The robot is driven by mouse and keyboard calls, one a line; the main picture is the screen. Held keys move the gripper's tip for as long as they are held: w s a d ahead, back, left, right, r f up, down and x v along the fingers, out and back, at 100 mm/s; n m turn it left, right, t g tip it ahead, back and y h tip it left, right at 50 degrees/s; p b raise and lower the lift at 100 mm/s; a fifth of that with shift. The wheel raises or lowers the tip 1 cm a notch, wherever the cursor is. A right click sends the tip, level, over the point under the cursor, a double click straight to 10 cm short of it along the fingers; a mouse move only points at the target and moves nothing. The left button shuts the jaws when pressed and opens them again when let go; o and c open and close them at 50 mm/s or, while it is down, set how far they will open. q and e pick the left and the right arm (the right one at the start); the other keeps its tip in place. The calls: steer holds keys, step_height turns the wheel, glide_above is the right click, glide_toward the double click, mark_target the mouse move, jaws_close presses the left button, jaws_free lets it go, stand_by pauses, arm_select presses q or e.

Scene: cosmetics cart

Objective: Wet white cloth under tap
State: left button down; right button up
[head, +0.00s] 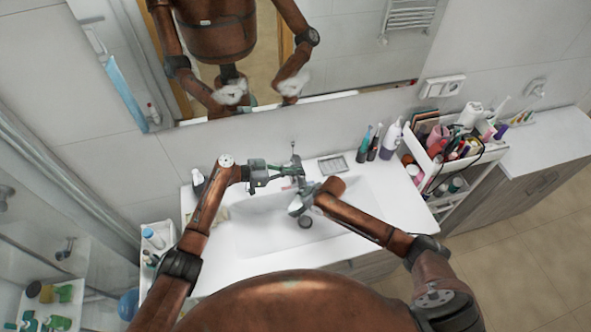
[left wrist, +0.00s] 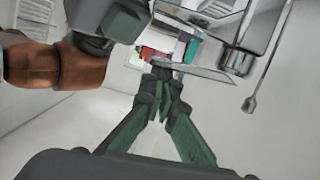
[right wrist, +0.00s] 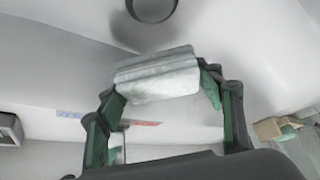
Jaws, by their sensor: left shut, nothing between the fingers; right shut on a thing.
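The chrome tap (head: 295,160) stands at the back of the white sink (head: 255,232). My left gripper (head: 285,171) is beside the tap. In the left wrist view its fingertips (left wrist: 162,84) are together and empty, close to the tap's metal body (left wrist: 236,32); I cannot tell whether they touch it. My right gripper (head: 300,204) is low over the basin, in front of the tap. In the right wrist view the folded white cloth (right wrist: 157,76) sits between its fingers, gripped at both sides. The cloth is hard to make out in the head view. No water stream is visible.
The dark round drain (head: 305,221) is just below my right gripper. A soap dish (head: 333,164) and several bottles (head: 376,142) stand at the back right. A filled white cart (head: 440,160) is further right. The mirror (head: 260,60) is behind.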

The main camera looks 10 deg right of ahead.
mark_target(295, 165)
arm_select(q)
steer(key=shift+s+a+f, duration=0.15)
steer(key=shift+f, duration=0.35)
arm_select(e)
steer(key=shift+f, duration=0.1)
arm_select(q)
steer(key=a+r, duration=0.7)
steer(key=a, duration=0.2)
steer(key=shift+w+r, duration=0.2)
steer(key=shift+w, duration=0.2)
steer(key=shift+a, duration=0.15)
